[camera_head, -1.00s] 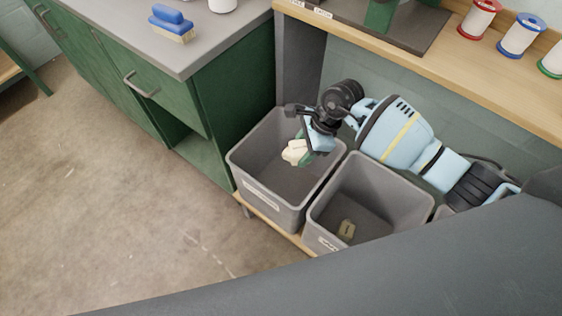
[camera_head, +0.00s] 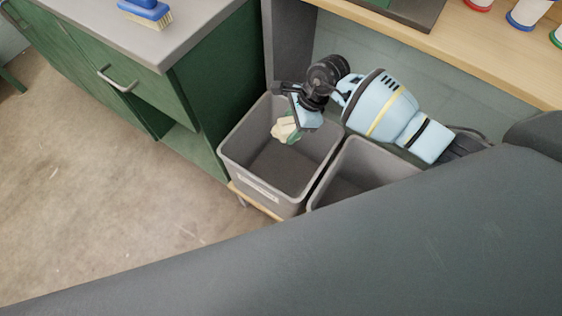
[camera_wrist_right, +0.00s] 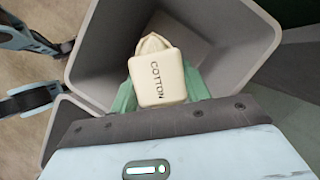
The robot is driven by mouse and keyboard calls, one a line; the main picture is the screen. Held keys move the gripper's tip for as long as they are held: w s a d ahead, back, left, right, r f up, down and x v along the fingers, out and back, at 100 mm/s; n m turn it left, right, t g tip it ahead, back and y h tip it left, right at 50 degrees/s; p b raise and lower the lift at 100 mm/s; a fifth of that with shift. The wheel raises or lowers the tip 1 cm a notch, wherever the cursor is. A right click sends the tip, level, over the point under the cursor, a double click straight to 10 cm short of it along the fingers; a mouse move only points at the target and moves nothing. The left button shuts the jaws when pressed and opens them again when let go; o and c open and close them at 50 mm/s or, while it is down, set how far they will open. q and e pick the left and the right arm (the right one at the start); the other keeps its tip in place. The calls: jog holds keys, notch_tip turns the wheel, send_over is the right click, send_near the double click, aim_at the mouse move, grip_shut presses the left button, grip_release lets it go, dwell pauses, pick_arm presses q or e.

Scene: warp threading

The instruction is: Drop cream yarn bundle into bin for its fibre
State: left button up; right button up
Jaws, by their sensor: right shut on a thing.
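The cream yarn bundle (camera_head: 286,130) hangs in my right gripper (camera_head: 291,123) over the back part of the left grey bin (camera_head: 262,186). In the right wrist view, the bundle (camera_wrist_right: 152,44) carries a cream tag (camera_wrist_right: 160,80) that reads COTTON. Green finger pads sit on both sides of it, and the bin's grey walls (camera_wrist_right: 228,38) surround it. My right gripper is shut on the bundle. The left bin has a pale label on its front, too small to read in the head view. My left gripper is not seen.
A second grey bin (camera_head: 372,158) stands close on the right, partly hidden by a large dark shape across the foreground. A green cabinet (camera_head: 207,92) rises left of the bins. A wooden shelf (camera_head: 450,50) with several spools runs above on the right.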

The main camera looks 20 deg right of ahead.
jog(key=shift+f+b, duration=1.05)
jog(key=shift+f, duration=0.75)
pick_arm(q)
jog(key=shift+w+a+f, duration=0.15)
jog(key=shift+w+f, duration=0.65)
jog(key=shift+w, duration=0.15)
pick_arm(e)
jog(key=o, duration=1)
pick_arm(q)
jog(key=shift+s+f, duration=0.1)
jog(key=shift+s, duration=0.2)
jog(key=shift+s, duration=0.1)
pick_arm(e)
jog(key=shift+r, duration=0.25)
jog(key=p+v, duration=0.1)
jog(key=v, duration=0.5)
jog(key=shift+d, duration=0.1)
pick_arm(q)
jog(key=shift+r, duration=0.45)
pick_arm(e)
jog(key=shift+d+r, duration=0.25)
jog(key=shift+r, duration=0.35)
